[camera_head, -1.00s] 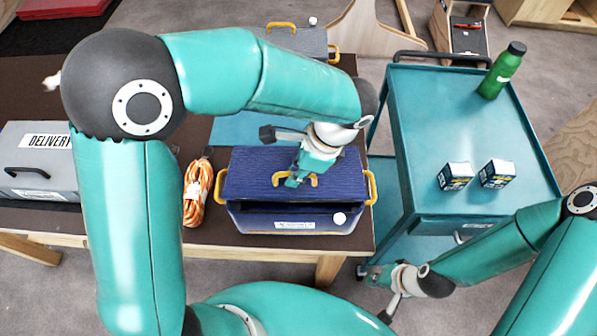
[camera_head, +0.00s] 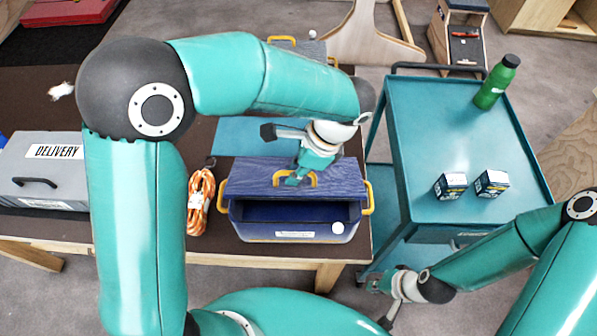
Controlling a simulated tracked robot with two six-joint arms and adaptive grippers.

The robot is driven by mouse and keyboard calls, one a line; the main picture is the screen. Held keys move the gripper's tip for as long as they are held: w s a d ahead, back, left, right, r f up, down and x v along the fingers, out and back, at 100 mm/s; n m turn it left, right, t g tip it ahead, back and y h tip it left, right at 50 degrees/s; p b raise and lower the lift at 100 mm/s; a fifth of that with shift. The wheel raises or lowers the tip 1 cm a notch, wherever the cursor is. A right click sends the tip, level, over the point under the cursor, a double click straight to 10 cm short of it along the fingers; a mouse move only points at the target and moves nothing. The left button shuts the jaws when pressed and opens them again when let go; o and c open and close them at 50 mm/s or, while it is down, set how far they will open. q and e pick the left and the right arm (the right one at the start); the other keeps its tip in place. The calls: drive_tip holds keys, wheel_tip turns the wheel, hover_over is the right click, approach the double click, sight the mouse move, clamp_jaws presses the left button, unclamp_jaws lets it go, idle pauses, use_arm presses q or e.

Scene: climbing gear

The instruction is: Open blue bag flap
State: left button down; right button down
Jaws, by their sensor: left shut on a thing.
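The blue bag (camera_head: 290,234) is a box-like container with yellow side handles on the brown table. Its blue flap (camera_head: 245,178) is raised and tilted back, and the dark inside shows along the front. My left gripper (camera_head: 294,181) is shut on the yellow handle (camera_head: 312,180) at the flap's front edge; the fingers hide part of the handle. My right gripper (camera_head: 374,284) is low, away from the bag, at the front of the teal cart. Its fingertips are too small to tell open from shut.
An orange rope coil (camera_head: 201,200) lies left of the bag. A grey delivery box (camera_head: 50,175) stands further left. The teal cart (camera_head: 440,120) at right holds a green bottle (camera_head: 496,83) and two small boxes (camera_head: 451,186). Another yellow-handled container (camera_head: 310,48) is behind.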

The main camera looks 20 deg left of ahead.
use_arm(q)
drive_tip(key=shift+w+a+r+p, duration=0.2)
drive_tip(key=shift+w+r+p, duration=0.35)
drive_tip(key=shift+r, duration=0.1)
drive_tip(key=shift+w, duration=0.1)
drive_tip(key=shift+w+a+r, duration=0.1)
drive_tip(key=shift+w+r, duration=0.1)
drive_tip(key=shift+w, duration=0.1)
drive_tip(key=c, duration=0.6)
unclamp_jaws()
drive_tip(key=shift+o, duration=0.2)
drive_tip(key=shift+s+r, duration=0.1)
drive_tip(key=shift+s+d+r, duration=0.1)
drive_tip(key=shift+s+r, duration=0.2)
drive_tip(key=shift+r, duration=0.5)
drive_tip(key=shift+s+d+r, duration=0.1)
drive_tip(key=shift+s+r, duration=0.25)
drive_tip(key=shift+r, duration=0.45)
drive_tip(key=shift+s+d+r, duration=0.1)
drive_tip(key=shift+s+r, duration=0.2)
drive_tip(key=shift+r, duration=0.5)
